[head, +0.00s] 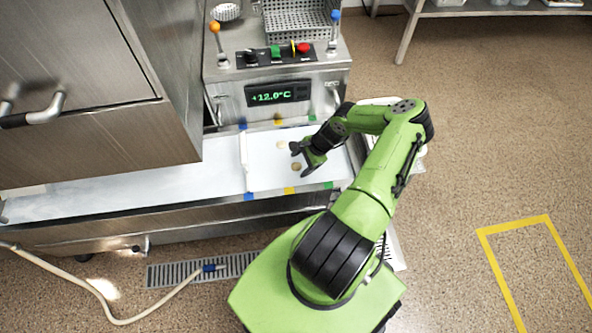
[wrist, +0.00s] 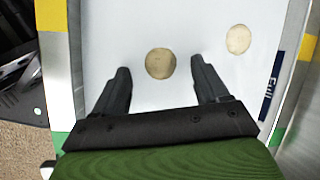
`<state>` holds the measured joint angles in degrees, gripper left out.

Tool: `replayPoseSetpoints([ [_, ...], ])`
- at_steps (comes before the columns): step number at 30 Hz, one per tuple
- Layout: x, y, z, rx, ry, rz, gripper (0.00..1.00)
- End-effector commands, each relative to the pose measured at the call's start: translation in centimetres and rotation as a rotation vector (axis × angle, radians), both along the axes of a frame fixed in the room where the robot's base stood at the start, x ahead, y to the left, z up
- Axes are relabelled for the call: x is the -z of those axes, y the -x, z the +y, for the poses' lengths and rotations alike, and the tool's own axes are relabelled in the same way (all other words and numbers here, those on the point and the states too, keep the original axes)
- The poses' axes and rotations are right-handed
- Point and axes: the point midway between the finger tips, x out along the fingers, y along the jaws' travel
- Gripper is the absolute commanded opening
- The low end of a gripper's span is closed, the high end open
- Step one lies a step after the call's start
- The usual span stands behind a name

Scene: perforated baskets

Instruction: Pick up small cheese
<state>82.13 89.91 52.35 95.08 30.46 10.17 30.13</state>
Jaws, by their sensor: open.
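Two small round tan cheeses lie on the white surface. One cheese (wrist: 160,63) is near the middle of the wrist view, just beyond and between my fingertips; it appears in the head view (head: 296,167) beside my gripper. The other cheese (wrist: 238,39) lies farther up and right in the wrist view, and shows in the head view (head: 281,145) toward the machine. My gripper (wrist: 162,75) is open and empty, with its dark fingers apart on either side of the nearer cheese's line. It also shows in the head view (head: 297,160) low over the surface.
The white surface (head: 110,194) has metal edges with blue, yellow and green marks. A white bar (head: 245,163) crosses it left of the cheeses. A control box with a display (head: 277,94) stands behind. A large steel cabinet (head: 90,90) overhangs the left part.

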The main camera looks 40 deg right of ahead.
Motion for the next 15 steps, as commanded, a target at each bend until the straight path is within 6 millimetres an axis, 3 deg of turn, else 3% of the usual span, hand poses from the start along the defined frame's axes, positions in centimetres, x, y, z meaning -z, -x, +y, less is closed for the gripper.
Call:
replayPoseSetpoints([
  [1, 1.5, -0.2, 0.4, 0.001, -0.005, -0.001, 0.74],
  [3, 2.3, -0.5, 0.5, 0.002, -0.005, -0.004, 0.74],
  [11, 2.5, -0.5, 0.5, 0.000, -0.004, -0.005, 0.74],
  [15, 2.5, -0.5, 0.5, 0.000, -0.004, -0.005, 0.54],
])
